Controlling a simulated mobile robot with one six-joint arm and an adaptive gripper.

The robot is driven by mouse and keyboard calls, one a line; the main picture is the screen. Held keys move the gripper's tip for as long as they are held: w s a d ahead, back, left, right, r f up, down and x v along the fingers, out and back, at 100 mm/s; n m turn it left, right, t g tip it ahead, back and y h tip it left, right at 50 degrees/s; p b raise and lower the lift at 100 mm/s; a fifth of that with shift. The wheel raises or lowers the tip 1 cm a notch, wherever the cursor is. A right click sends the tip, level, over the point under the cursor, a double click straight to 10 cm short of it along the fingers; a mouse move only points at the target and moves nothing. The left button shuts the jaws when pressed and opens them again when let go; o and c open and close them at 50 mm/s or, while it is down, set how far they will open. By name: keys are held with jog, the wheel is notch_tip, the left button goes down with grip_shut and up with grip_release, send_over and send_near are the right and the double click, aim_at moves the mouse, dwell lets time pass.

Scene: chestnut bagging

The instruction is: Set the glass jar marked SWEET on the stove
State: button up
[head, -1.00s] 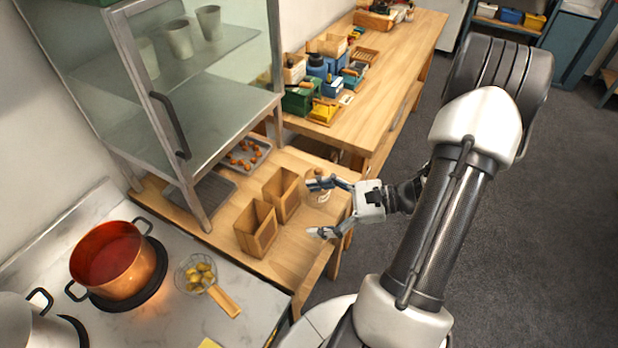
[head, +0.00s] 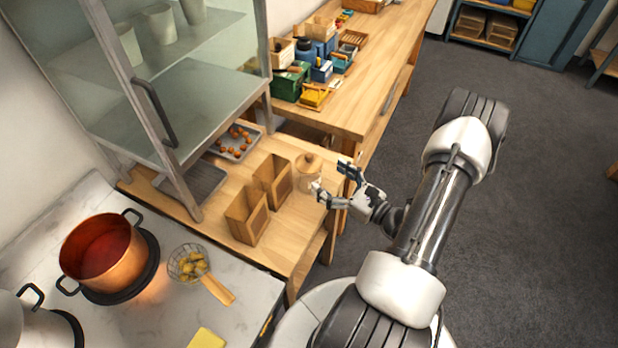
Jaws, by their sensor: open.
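A glass jar (head: 308,172) with a wooden lid stands upright on the wooden counter, right of two open wooden boxes. Any marking on it is too small to read. My gripper (head: 332,182) is open at the counter's right edge, just right of the jar. Its fingers point left toward the jar, and one fingertip overlaps the jar's lower side in the picture. I cannot tell whether it touches. The stove (head: 150,318) is at the lower left, with a copper pot (head: 104,256) on a burner.
A wire skimmer (head: 190,264) with chestnuts and a yellow cloth (head: 207,339) lie on the stove top. Wooden boxes (head: 247,215) stand between jar and stove. A glass cabinet (head: 190,105) rises behind, near a tray of chestnuts (head: 250,150). Part of the stove's front is clear.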

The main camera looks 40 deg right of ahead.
aim_at(317, 169)
jog(key=w, duration=0.2)
jog(key=w+b, duration=0.1)
jog(key=w, duration=0.4)
jog(key=shift+w+a, duration=0.35)
jog(key=shift+a, duration=0.05)
grip_shut()
dwell(0.8)
jog(key=shift+r, duration=0.1)
